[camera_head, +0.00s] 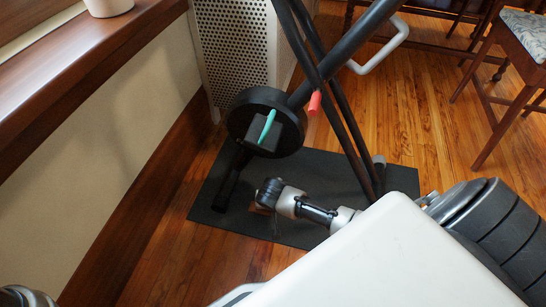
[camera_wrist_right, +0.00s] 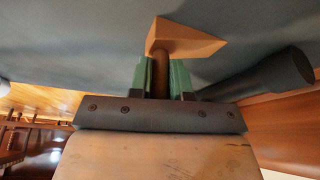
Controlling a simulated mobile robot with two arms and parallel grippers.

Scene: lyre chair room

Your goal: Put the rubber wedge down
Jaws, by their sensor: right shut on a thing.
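The rubber wedge shows in the wrist view as a tan, angular block (camera_wrist_right: 185,38) at the end of my right gripper (camera_wrist_right: 161,76). The two green fingers are shut on its darker brown part, and its tan end sticks out beyond them. A grey surface, seemingly the dark mat (camera_head: 215,180), fills the view behind it. I cannot tell whether the wedge touches the mat. In the head view my right arm reaches in from the right, its end low over the mat, and the wrist mostly hides the gripper. My left gripper is not in view.
A black exercise machine (camera_head: 350,120) stands on the mat, with a dark round housing (camera_head: 240,115) and a red-tipped part (camera_head: 315,103). A dark tube (camera_wrist_right: 275,75) lies close right of the gripper. A wooden chair (camera_head: 500,80) stands at the right. A wall runs along the left.

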